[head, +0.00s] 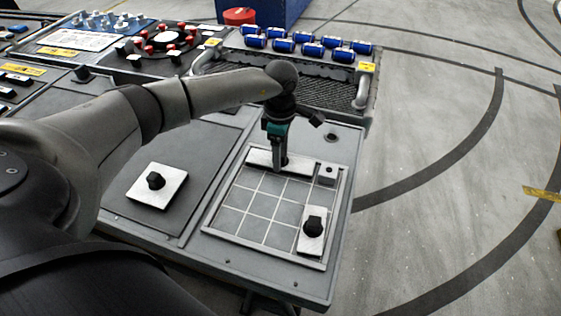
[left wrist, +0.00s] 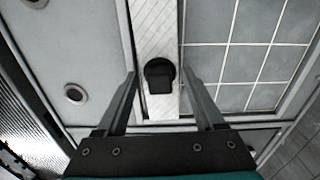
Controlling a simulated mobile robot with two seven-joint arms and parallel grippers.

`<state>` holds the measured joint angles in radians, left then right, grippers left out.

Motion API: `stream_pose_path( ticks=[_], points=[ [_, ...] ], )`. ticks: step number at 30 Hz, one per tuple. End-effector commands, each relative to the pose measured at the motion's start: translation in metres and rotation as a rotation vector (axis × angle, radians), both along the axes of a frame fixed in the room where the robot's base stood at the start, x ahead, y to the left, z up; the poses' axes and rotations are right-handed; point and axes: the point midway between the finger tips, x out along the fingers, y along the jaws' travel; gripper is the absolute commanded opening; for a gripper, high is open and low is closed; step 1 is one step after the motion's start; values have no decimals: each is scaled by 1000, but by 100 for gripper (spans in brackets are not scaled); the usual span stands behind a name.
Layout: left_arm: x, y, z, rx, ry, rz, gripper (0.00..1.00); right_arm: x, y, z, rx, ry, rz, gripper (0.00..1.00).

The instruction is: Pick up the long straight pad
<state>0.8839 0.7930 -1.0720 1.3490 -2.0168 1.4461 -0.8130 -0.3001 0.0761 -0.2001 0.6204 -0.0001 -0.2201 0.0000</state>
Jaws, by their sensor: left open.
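The long straight pad (head: 259,157) is a pale bar lying along the far edge of the gridded tray (head: 217,224). In the left wrist view the pad (left wrist: 154,32) runs up the picture, with a black knob (left wrist: 160,76) on it. My left gripper (head: 279,165) is over the pad, pointing down. Its open fingers (left wrist: 160,74) stand apart on either side of the knob, with a gap on each side. In the head view the gripper hides the knob. Whether the fingertips touch the pad cannot be told. My right gripper is not in view.
A small square pad (head: 328,172) and a short pad with a black knob (head: 314,245) lie at the tray's right side. A square plate with a knob (head: 147,194) lies on the left panel.

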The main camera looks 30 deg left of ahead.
Motion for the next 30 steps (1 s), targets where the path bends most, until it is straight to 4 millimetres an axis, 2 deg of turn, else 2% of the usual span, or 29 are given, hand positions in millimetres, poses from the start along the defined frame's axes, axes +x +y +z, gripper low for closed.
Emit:
stream_pose_path(
  ticks=[2,19,30],
  points=[
    [0,0,0,0,0,0,66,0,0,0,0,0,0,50],
    [0,0,1,0,0,0,1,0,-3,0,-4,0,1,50],
    [0,0,1,0,0,1,0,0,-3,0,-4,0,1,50]
  ],
)
